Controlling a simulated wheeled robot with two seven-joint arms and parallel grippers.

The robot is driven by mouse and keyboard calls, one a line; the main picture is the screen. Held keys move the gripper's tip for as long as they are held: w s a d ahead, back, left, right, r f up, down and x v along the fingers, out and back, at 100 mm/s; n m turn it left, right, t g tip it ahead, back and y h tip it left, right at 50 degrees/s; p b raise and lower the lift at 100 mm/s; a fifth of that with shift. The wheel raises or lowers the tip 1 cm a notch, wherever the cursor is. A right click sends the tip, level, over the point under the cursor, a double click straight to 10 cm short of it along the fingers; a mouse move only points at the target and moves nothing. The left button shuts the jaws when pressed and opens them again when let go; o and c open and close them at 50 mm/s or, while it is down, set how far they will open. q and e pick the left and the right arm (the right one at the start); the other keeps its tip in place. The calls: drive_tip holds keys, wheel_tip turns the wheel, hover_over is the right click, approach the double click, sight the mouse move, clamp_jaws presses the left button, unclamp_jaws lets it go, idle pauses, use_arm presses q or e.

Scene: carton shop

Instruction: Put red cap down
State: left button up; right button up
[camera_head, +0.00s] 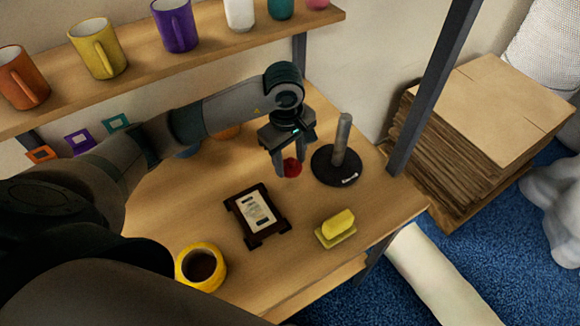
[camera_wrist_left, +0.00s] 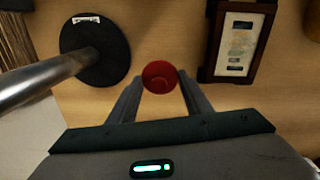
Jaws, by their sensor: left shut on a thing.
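The red cap (camera_head: 292,167) is between the fingers of my left gripper (camera_head: 290,170), which is shut on it. In the left wrist view the red cap (camera_wrist_left: 160,77) shows as a round red cup shape between the fingertips of my left gripper (camera_wrist_left: 161,85). The cap is over the wooden table (camera_head: 290,205); I cannot tell whether it touches the wood. My right gripper is not in view.
A dark stand with a grey post (camera_head: 342,145) is just right of the gripper. A dark-framed card (camera_head: 257,214), a yellow block (camera_head: 338,225) and a yellow roll (camera_head: 202,266) are nearer the front. A shelf of mugs (camera_head: 97,48) is behind. The wood between them is clear.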

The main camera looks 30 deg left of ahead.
sight(289, 165)
use_arm(q)
drive_tip(key=shift+f, duration=0.1)
drive_tip(key=shift+f, duration=0.25)
wheel_tip(289, 165, down, 3)
drive_tip(key=shift+p, duration=0.75)
drive_tip(key=shift+f, duration=0.2)
drive_tip(key=shift+f, duration=0.15)
